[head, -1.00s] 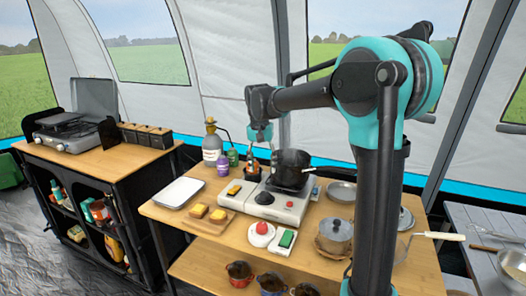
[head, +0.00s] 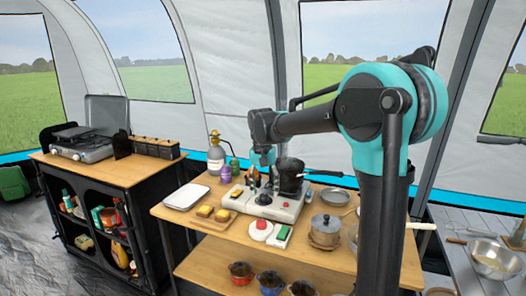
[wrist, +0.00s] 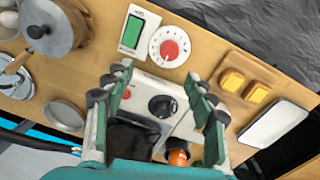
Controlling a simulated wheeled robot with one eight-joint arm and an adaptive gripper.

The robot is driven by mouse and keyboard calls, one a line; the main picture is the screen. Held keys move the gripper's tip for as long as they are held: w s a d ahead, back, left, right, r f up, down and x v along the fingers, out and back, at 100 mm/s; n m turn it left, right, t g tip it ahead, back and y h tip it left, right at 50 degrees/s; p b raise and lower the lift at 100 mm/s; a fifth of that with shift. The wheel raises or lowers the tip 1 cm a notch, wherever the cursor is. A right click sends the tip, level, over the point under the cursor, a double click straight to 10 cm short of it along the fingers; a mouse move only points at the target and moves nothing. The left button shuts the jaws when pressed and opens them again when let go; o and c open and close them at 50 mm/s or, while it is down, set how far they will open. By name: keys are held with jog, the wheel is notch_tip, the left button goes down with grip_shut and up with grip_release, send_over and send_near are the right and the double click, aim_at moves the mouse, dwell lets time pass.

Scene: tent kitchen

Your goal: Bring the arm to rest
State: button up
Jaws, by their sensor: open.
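My gripper (wrist: 157,82) is open in the wrist view, with its two green fingers spread apart and nothing held between the tips. It points down above the white camp stove (wrist: 150,84) with its black knob. In the head view my gripper (head: 262,182) hangs over the back of the stove (head: 265,203), left of a black pot (head: 290,177). My arm reaches out from its column, bent at the large teal joint. My palm hides part of the dark area below the fingers in the wrist view.
A lidded steel pot (head: 325,231), a red-knobbed timer (head: 261,229) and a green-screened device (head: 281,235) stand on the wooden table. A bottle (head: 216,153) stands behind. Mugs sit on the shelf below.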

jog(key=s+d+f+n+t, duration=0.1)
jog(key=s+d+f+t, duration=0.1)
jog(key=s+d+f, duration=0.7)
jog(key=s+d+f+n+t, duration=0.1)
jog(key=s+d+f+t, duration=0.1)
jog(key=s+d+f, duration=0.6)
jog(key=s+d, duration=0.1)
jog(key=s, duration=0.5)
jog(key=shift+s+d+f+y, duration=0.15)
jog(key=shift+f+y, duration=0.15)
jog(key=shift+f, duration=0.1)
